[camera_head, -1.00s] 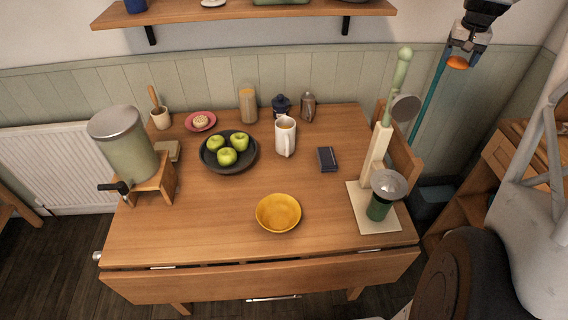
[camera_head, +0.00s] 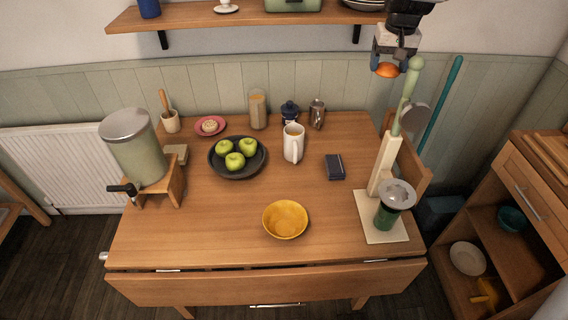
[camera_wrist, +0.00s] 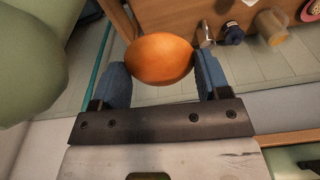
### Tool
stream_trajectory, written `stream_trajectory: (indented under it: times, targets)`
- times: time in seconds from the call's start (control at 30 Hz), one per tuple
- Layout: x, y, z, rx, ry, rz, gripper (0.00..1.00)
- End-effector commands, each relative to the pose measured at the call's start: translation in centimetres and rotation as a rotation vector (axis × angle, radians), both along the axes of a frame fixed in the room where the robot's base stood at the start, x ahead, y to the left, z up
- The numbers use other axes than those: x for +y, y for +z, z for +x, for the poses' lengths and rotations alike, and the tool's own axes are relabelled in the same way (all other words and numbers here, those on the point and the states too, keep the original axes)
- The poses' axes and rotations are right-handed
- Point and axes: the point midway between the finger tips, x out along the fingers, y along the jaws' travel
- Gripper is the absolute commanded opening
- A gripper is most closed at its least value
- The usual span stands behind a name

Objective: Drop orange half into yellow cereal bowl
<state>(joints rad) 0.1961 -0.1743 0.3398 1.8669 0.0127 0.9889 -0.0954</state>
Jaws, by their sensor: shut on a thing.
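My gripper (camera_head: 387,66) is shut on the orange half (camera_head: 387,71) and holds it high at the upper right in the head view, above the back right of the table. In the wrist view the orange half (camera_wrist: 160,59) sits between the two blue fingers of my gripper (camera_wrist: 161,75). The yellow cereal bowl (camera_head: 285,219) stands upright and empty on the table, near its front edge, well below and to the left of my gripper. The bowl does not show in the wrist view.
A tall green-and-cream juicer (camera_head: 390,160) stands at the table's right, close to my gripper. A white jug (camera_head: 293,143), a dark box (camera_head: 334,167) and a black dish (camera_head: 237,173) with green apples stand farther back. A wall shelf (camera_head: 250,17) is at upper left.

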Motion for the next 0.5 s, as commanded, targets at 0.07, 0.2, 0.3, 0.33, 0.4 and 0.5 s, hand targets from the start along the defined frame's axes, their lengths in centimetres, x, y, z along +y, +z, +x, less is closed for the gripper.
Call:
stream_trajectory:
  times: [0.07,0.2,0.3,0.33,0.4,0.5]
  targets:
    - [2.0,-1.1,-0.7,0.001,0.007,0.0,0.42]
    - [5.0,-3.2,-1.9,0.002,0.006,-0.001,0.42]
    - [7.1,-4.7,-2.9,0.001,0.003,0.0,0.42]
    - [7.7,-5.2,-3.2,0.001,0.003,0.0,0.42]
    - [9.1,-6.4,-3.9,0.002,-0.001,-0.001,0.42]
    - [11.1,-8.0,-5.1,0.002,-0.007,0.0,0.42]
